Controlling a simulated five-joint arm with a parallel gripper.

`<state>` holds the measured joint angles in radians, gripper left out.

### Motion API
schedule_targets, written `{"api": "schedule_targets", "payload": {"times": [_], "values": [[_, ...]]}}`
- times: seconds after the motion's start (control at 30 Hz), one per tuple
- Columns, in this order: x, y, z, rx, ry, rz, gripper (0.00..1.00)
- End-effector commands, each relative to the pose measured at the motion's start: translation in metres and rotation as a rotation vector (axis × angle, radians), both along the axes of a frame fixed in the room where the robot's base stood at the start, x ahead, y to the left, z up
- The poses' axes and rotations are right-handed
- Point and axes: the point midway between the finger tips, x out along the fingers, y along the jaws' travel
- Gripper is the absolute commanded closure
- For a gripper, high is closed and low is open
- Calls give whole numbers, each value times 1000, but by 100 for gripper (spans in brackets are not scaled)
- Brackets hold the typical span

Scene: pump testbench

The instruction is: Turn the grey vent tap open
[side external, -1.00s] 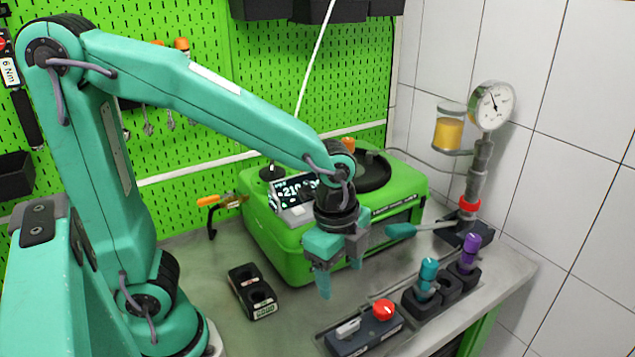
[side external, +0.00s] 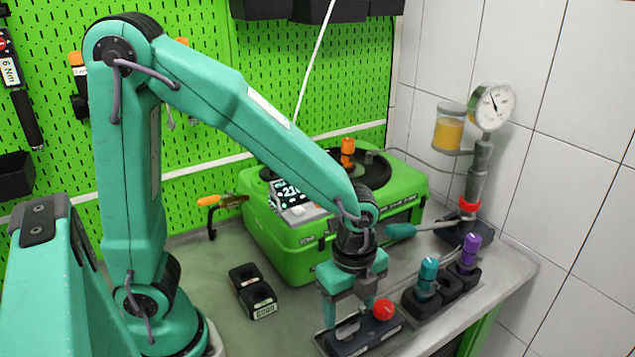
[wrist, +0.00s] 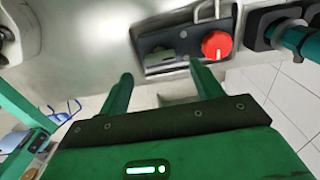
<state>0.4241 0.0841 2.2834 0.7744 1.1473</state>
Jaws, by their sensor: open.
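The grey vent tap (wrist: 166,57) is a small grey lever on a dark block (wrist: 150,42), left of a red knob (wrist: 216,45) in the wrist view. In the side view the dark block (side external: 366,341) lies near the front edge of the bench with the red knob (side external: 383,309) at its right end. My gripper (side external: 346,312) points down over the tap's end of the block and partly hides the tap. Its fingers (wrist: 160,75) are open with nothing between them. They show on either side of the tap in the wrist view; I cannot tell whether they touch it.
A holder with a teal-topped piece (side external: 428,270) and a purple-topped piece (side external: 471,249) stands close to the right. The green pump case (side external: 300,250) is behind. A black two-hole block (side external: 252,291) lies left. A gauge (side external: 493,107) stands at the back right.

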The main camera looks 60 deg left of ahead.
Motion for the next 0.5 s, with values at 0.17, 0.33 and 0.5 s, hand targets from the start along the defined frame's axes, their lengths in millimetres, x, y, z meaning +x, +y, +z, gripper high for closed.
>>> {"api": "schedule_targets", "payload": {"times": [0.17,0.33,0.5], "values": [[-1,0,-22,2,4,1,35],[0,0,-37,1,2,1,35],[0,0,-45,0,0,1,35]]}}
